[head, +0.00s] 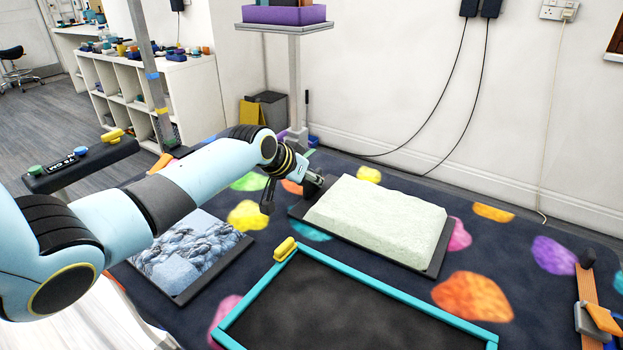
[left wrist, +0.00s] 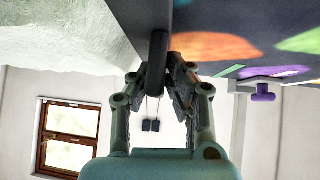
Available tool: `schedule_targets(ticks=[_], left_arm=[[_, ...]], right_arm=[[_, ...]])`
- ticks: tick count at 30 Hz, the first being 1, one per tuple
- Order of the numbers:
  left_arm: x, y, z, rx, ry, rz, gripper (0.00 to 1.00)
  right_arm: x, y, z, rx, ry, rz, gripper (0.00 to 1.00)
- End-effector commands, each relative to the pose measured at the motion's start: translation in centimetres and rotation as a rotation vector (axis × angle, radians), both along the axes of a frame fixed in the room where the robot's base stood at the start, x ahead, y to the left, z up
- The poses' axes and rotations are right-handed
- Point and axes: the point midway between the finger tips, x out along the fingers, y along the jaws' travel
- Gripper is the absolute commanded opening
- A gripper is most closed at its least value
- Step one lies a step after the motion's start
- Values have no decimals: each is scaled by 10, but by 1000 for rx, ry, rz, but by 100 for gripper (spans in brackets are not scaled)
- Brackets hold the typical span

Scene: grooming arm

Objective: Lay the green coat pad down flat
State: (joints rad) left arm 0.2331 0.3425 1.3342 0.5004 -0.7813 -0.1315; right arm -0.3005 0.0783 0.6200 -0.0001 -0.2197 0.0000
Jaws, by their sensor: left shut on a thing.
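The green coat pad (head: 378,217) is a pale green, fluffy block on a dark backing board. In the head view it lies on the patterned tabletop right of the middle, level or nearly so; I cannot tell whether its board touches the table all along. My left gripper (head: 292,190) is at the board's far left corner. In the left wrist view, its fingers (left wrist: 164,85) are shut around a dark round handle (left wrist: 157,55) at the board's edge. The pad's fluffy face (left wrist: 60,35) fills the upper left there. My right gripper is not in view.
A grey-blue curly pad (head: 190,258) lies to the left. A teal-framed dark tray (head: 350,312) with a yellow handle (head: 285,249) is in front. Tools with an orange strip (head: 590,295) lie at the right edge. A post with a purple bin (head: 284,14) stands behind.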

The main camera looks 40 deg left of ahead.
Motion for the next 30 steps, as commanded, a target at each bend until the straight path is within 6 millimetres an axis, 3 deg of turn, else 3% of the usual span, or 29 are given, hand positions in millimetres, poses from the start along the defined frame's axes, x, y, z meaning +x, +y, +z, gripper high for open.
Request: schedule_targets(ticks=[6,7,12,23,30], left_arm=[[0,0,-3,0,-1,0,0],[0,0,-2,0,-1,0,18],[0,0,-2,0,0,0,40],[-3,1,0,2,0,-1,41],[-31,4,27,6,0,-3,41]], right_arm=[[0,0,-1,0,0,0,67],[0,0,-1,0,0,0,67],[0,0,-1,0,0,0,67],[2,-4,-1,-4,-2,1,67],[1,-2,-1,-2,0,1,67]])
